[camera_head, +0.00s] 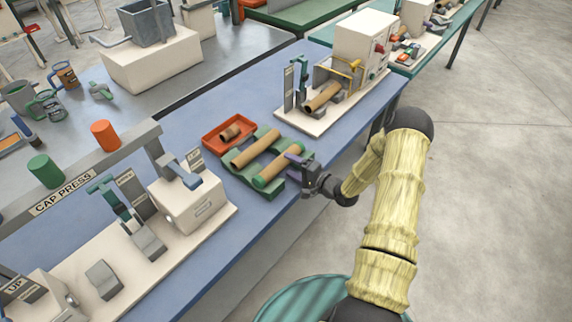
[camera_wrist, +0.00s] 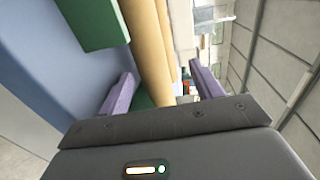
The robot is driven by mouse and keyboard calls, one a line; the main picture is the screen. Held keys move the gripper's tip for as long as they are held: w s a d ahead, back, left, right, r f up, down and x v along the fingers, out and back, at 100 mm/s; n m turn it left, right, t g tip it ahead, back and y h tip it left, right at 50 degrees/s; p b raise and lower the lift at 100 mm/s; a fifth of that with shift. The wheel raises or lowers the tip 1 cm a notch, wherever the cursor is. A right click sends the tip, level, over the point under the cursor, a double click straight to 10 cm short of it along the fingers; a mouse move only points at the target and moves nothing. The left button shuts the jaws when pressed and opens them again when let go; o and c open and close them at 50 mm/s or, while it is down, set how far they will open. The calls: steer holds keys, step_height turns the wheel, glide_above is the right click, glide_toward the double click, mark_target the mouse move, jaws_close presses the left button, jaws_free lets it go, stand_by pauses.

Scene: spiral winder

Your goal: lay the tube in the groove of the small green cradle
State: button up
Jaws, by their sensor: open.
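The green cradle (camera_head: 236,161) stands on the blue bench in the head view, with two tan tubes lying side by side on it. The nearer tube (camera_head: 280,160) has a green end at its lower left; the farther tube (camera_head: 256,147) lies parallel behind it. My gripper (camera_head: 296,161) is open beside the right side of the nearer tube. In the wrist view its purple fingers (camera_wrist: 162,72) stand apart, with a tan tube (camera_wrist: 149,45) appearing between them. I cannot tell whether they touch it. Part of the cradle (camera_wrist: 95,22) shows at the upper left.
An orange tray (camera_head: 211,138) with a short brown piece sits behind the cradle. A winder machine (camera_head: 358,48) with another tube (camera_head: 322,97) stands at the back right. The cap press (camera_head: 186,200) stands at the left.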

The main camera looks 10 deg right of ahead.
steer(key=b+v, duration=0.2)
steer(key=v, duration=1.2)
steer(key=shift+r, duration=0.1)
step_height(320, 180, up, 7)
steer(key=p, duration=0.6)
steer(key=shift+w+a, duration=0.15)
stand_by(0.3)
